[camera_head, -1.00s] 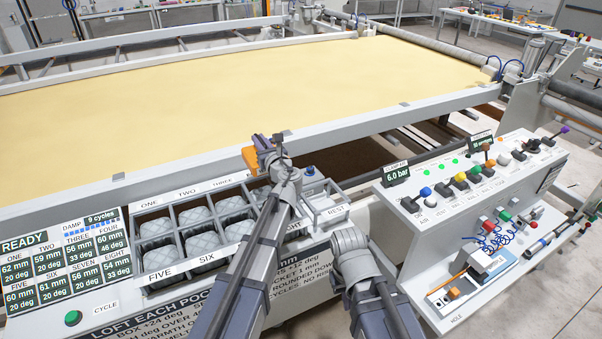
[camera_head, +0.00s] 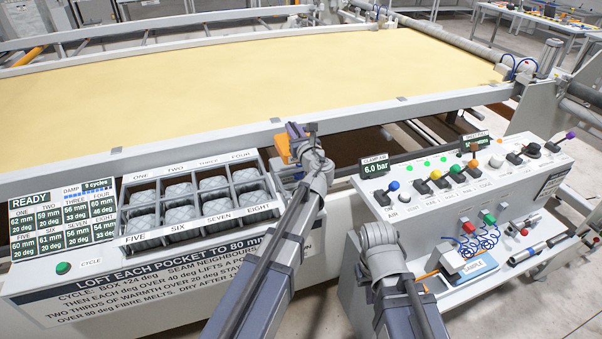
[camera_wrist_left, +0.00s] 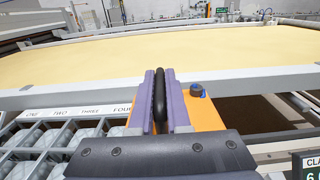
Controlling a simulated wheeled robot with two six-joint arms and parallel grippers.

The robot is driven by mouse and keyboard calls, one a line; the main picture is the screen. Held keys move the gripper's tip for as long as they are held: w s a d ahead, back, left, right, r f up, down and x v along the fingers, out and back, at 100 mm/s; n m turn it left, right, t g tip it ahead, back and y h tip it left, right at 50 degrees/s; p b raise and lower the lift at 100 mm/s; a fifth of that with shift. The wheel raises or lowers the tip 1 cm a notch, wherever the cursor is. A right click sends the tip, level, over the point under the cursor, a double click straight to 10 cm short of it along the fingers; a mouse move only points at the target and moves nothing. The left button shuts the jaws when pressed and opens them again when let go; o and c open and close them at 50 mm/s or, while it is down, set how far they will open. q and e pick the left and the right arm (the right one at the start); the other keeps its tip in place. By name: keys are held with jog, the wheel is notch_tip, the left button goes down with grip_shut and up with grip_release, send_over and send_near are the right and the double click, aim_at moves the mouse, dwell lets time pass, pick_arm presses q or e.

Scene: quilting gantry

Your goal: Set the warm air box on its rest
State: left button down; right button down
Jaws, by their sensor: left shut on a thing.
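The warm air box (camera_head: 282,149) is orange and hangs in my left gripper (camera_head: 301,132), past the right end of the pocket grid. In the left wrist view, the purple fingers (camera_wrist_left: 163,112) are shut on its black handle (camera_wrist_left: 159,94), with the orange top (camera_wrist_left: 202,112) showing beside them. My left arm and gripper hide most of the box in the head view. The rest is not clearly visible; its label is hidden behind my left arm. I cannot tell whether the box touches anything beneath. My right arm's links show, but not its fingers.
The pocket grid (camera_head: 226,205) with several grey quilted pockets lies left of my left arm. A control console (camera_head: 480,215) with knobs stands at right. The gantry rail (camera_head: 230,135) and yellow sheet (camera_head: 240,80) lie behind.

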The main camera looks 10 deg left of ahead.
pick_arm(q)
notch_tip(320, 180, down, 6)
jog(key=b, duration=0.5)
jog(key=shift+d, duration=0.15)
jog(key=shift+b, duration=0.35)
notch_tip(320, 180, down, 4)
jog(key=b, duration=0.3)
jog(key=shift+r, duration=0.15)
jog(key=shift+f+b, duration=0.5)
jog(key=shift+b, duration=0.25)
jog(key=shift+f, duration=0.1)
jog(key=c, duration=0.9)
grip_release()
